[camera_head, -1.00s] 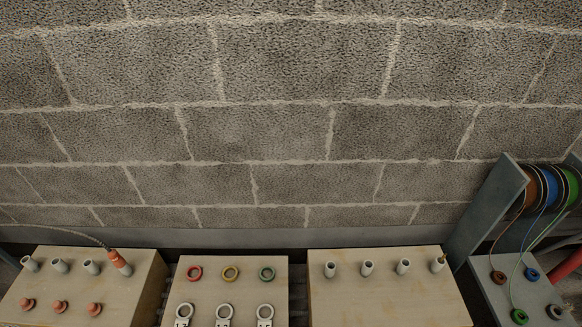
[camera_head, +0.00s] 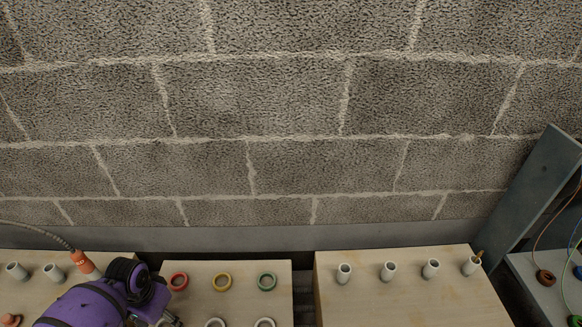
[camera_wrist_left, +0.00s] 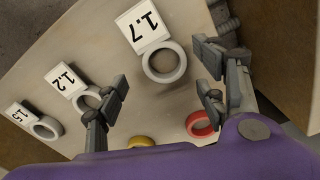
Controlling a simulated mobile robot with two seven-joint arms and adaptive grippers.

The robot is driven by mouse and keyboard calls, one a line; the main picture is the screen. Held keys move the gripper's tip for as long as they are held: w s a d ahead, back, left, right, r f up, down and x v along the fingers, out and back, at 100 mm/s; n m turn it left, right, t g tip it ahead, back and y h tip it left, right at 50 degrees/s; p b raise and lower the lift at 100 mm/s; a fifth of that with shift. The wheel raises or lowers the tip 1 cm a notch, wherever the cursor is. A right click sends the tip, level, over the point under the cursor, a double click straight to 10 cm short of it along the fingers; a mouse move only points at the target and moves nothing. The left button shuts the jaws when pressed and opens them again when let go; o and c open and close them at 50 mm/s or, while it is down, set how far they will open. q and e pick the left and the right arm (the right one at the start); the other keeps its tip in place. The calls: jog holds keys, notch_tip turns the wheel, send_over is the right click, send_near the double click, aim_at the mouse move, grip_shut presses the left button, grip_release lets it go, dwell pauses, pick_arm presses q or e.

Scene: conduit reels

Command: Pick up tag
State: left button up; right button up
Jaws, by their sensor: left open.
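Three tags, white label plates with rings, lie on a light wooden board. In the left wrist view they are the 1.7 tag (camera_wrist_left: 145,27), the 1.2 tag (camera_wrist_left: 67,80) and the 1.5 tag (camera_wrist_left: 22,114). My left gripper (camera_wrist_left: 162,80) is open and empty, its fingers apart on either side of the 1.7 tag's ring and seemingly above it; the exact height is unclear. In the head view my left gripper (camera_head: 170,317) comes in at the lower left over the board's left edge, and the tags are mostly cut off below. My right gripper is not in view.
Red (camera_head: 187,282), yellow (camera_head: 213,283) and green (camera_head: 259,283) rings lie behind the tags. A box with several grey tubes (camera_head: 388,272) stands right. An orange-ended conduit (camera_head: 86,263) stands in the left box. A block wall rises behind; a reel stand (camera_head: 535,190) is far right.

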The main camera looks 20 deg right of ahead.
aim_at(166, 326)
pick_arm(q)
notch_tip(166, 326, down, 3)
jog(key=shift+f+b, duration=0.15)
jog(key=shift+b, duration=0.65)
jog(key=c, duration=1.4)
jog(key=shift+o, duration=0.2)
